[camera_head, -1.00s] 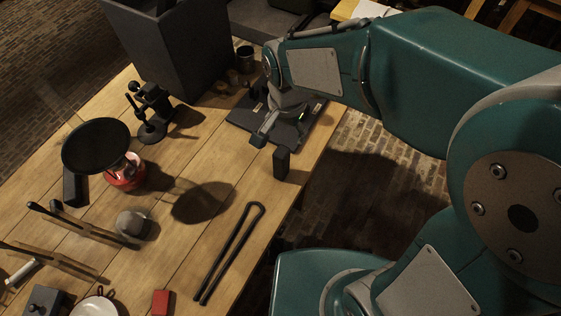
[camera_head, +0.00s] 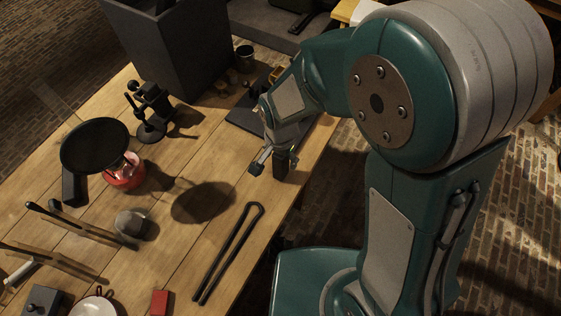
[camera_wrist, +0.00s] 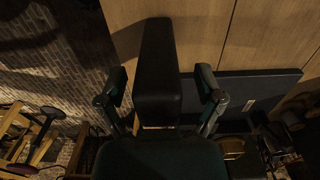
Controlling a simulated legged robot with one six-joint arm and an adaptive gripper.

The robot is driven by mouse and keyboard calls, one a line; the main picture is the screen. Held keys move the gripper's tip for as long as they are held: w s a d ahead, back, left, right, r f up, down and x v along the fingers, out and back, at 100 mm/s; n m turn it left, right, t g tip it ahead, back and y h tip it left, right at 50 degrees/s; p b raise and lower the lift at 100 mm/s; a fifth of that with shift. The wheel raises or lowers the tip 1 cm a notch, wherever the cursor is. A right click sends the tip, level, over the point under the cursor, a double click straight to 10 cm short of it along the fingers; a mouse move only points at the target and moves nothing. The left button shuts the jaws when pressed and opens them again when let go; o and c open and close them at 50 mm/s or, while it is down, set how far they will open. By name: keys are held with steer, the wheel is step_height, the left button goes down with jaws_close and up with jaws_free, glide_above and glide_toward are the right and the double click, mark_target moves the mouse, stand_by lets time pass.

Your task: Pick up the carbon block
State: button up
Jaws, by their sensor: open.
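The carbon block (camera_head: 281,166) is a dark upright block near the right edge of the wooden table in the head view. In the wrist view the carbon block (camera_wrist: 157,75) stands between the two fingers. My gripper (camera_head: 271,160) is low at the block, its fingers spread to either side. In the wrist view my gripper (camera_wrist: 160,88) is open, with a gap visible between each finger and the block. The block's far side is hidden.
A dark flat mat (camera_head: 246,117) lies just behind the block. Black tongs (camera_head: 228,252) lie in front. A large grey bin (camera_head: 178,50) stands at the back.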

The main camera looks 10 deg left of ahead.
jaws_close()
steer(key=shift+r, duration=0.1)
stand_by(0.3)
